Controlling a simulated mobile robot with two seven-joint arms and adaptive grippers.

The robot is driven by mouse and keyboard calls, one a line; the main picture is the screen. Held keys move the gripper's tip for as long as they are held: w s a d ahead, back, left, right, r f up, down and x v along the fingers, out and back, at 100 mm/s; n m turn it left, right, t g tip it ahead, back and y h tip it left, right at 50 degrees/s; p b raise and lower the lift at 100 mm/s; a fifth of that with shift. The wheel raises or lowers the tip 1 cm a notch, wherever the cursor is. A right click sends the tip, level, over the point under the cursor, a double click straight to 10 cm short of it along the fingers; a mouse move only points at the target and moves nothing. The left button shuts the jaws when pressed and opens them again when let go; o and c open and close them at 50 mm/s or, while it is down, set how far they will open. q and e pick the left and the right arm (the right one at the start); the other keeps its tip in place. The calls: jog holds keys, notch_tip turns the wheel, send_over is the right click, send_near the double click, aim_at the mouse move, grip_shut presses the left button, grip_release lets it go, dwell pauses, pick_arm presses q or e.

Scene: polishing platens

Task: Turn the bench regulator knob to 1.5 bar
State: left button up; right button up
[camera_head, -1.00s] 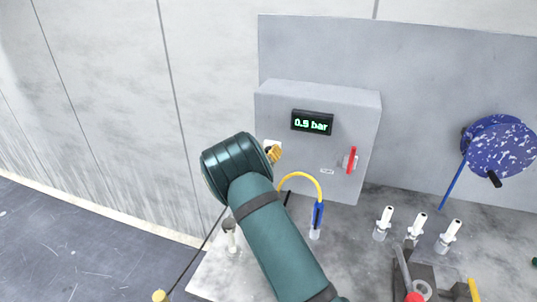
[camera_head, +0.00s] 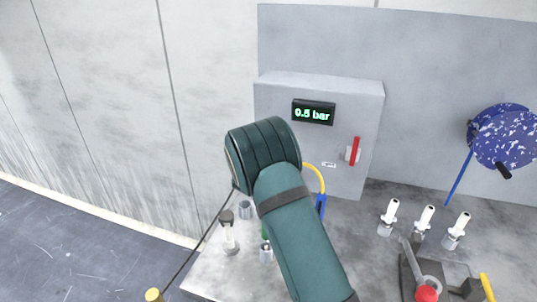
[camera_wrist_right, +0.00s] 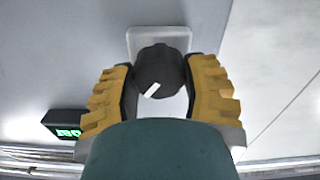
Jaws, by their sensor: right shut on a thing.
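The regulator knob (camera_wrist_right: 160,63) is black and round with a white pointer mark, on a pale square plate (camera_wrist_right: 183,38) in the right wrist view. The mark points to the lower left there. My right gripper (camera_wrist_right: 162,80) has its yellow fingers on both sides of the knob and is shut on it. In the head view, my right arm hides the knob and the gripper. The grey regulator box (camera_head: 340,86) carries a green display (camera_head: 313,112) that seems to read 0.5 bar. The display (camera_wrist_right: 66,130) also shows, partly, in the right wrist view. My left gripper is not in view.
A red-handled switch (camera_head: 354,151) is on the box's front. A yellow and blue hose (camera_head: 320,201) rises beside my arm. Several white nozzles (camera_head: 424,218) stand on the bench at right. A speckled blue reel (camera_head: 505,135) hangs on the back panel.

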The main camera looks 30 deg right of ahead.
jog(key=m+b, duration=0.3)
jog(key=b, duration=0.1)
jog(key=shift+d+f+m, duration=0.1)
jog(key=shift+f+m, duration=0.1)
jog(key=shift+m, duration=0.2)
jog(key=m+b, duration=0.3)
jog(key=shift+s+m, duration=0.1)
jog(key=shift+m, duration=0.2)
jog(key=shift+d+m+b, duration=0.1)
jog(key=shift+m+b, duration=0.75)
jog(key=shift+m, duration=0.05)
jog(key=shift+r+m, duration=0.1)
jog(key=shift+m, duration=0.9)
jog(key=shift+m+b, duration=0.3)
jog(key=shift+m, duration=0.5)
jog(key=m, duration=0.6)
jog(key=shift+s+m, duration=0.1)
jog(key=shift+m, duration=0.2)
